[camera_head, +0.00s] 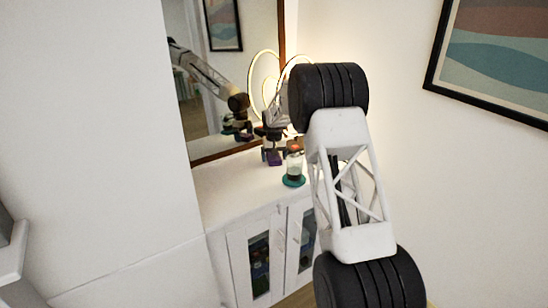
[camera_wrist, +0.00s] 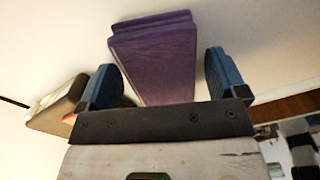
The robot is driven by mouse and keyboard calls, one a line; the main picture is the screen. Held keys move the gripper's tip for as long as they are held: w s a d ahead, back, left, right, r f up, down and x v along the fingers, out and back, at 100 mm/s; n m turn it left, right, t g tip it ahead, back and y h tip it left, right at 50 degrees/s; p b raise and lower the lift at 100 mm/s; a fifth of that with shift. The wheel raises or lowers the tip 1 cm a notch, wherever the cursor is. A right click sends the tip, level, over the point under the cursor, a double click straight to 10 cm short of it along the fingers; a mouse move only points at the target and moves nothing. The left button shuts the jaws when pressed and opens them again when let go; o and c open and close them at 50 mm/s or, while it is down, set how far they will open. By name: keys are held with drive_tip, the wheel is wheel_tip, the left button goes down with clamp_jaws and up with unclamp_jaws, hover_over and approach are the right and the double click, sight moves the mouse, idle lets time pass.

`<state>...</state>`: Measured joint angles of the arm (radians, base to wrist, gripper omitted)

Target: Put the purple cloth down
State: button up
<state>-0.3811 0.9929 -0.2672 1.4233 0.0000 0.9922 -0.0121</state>
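The purple cloth (camera_wrist: 155,60) is a folded, flat-looking block in the wrist view. It lies between the two blue fingertips of my gripper (camera_wrist: 162,80), with a visible gap on each side, so the gripper is open around it. In the head view, the purple cloth (camera_head: 274,158) shows as a small patch just under my gripper (camera_head: 272,146), at the white cabinet top by the mirror. It appears to rest on that top, but its underside is hidden.
The mirror (camera_head: 215,85) is right behind, and a glowing looped lamp (camera_head: 262,72) is near. The white cabinet top (camera_head: 222,190) is clear at the front left.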

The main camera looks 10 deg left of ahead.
drive_tip(key=shift+r, duration=0.1)
wheel_tip(320, 180, up, 12)
idle(0.9)
drive_tip(key=shift+r, duration=0.1)
idle(0.7)
